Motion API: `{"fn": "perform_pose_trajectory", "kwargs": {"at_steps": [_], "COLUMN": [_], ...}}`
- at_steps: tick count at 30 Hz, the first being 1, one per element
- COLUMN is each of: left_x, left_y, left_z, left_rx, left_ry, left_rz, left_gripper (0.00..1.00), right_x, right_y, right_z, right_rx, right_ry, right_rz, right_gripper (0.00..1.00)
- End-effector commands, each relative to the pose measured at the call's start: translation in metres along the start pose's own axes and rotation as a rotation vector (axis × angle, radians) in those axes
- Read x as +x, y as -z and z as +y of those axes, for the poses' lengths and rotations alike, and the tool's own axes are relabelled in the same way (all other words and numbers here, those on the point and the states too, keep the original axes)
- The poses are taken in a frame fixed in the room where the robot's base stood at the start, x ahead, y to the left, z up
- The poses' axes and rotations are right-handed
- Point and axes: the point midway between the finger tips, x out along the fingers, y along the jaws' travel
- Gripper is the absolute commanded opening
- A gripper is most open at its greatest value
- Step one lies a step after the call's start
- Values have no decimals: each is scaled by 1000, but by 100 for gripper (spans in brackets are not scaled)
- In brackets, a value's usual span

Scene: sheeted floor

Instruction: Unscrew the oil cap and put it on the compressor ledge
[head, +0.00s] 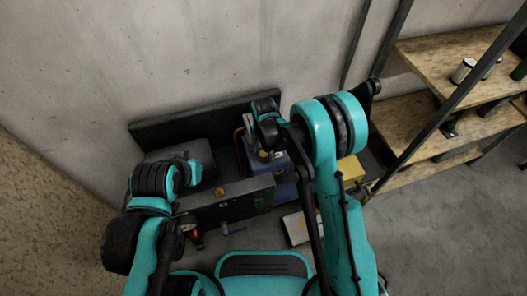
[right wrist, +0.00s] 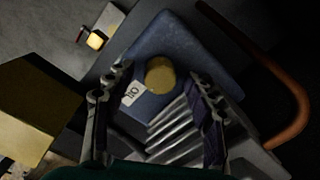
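The round gold oil cap (right wrist: 160,74) sits on the blue top of the compressor (right wrist: 178,45), beside a white label reading OIL, in the right wrist view. My right gripper (right wrist: 160,76) is open, with one finger on each side of the cap in that view. I cannot tell whether the fingers touch it. In the head view the blue compressor (head: 285,191) is partly hidden under my right arm and gripper (head: 265,150). My left gripper (head: 196,172) is at the left, above the dark equipment; its fingers are too small to read. I cannot single out the ledge.
A copper pipe (right wrist: 290,95) curves along the compressor's right in the wrist view. A yellow box (head: 350,169) stands to the compressor's right in the head view. A dark panel (head: 235,198) stands in front. Wooden shelves (head: 440,120) are at the right, with clear floor before them.

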Motion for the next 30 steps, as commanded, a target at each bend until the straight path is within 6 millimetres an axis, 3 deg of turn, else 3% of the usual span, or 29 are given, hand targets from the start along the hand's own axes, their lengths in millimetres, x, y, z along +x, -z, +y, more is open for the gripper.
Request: {"fn": "perform_pose_trajectory", "kwargs": {"at_steps": [1,5,6,7,8,11,17,30], "left_x": [0,0,0,0,0,0,4,19], "left_y": [0,0,0,0,0,0,-2,-14], "left_z": [0,0,0,0,0,0,0,0], "left_rx": [0,0,0,0,0,0,0,0], "left_ry": [0,0,0,0,0,0,0,0], "left_rz": [0,0,0,0,0,0,0,0], "left_gripper": [0,0,0,0,0,0,0,0], "right_x": [0,0,0,0,0,0,1,2], "right_y": [0,0,0,0,0,0,0,0], "right_z": [0,0,0,0,0,0,0,0], "right_rx": [0,0,0,0,0,0,-93,-847], "right_ry": [0,0,0,0,0,0,0,-1], "right_rz": [0,0,0,0,0,0,0,0], "right_gripper": [39,5,0,0,26,0,0,0]}}
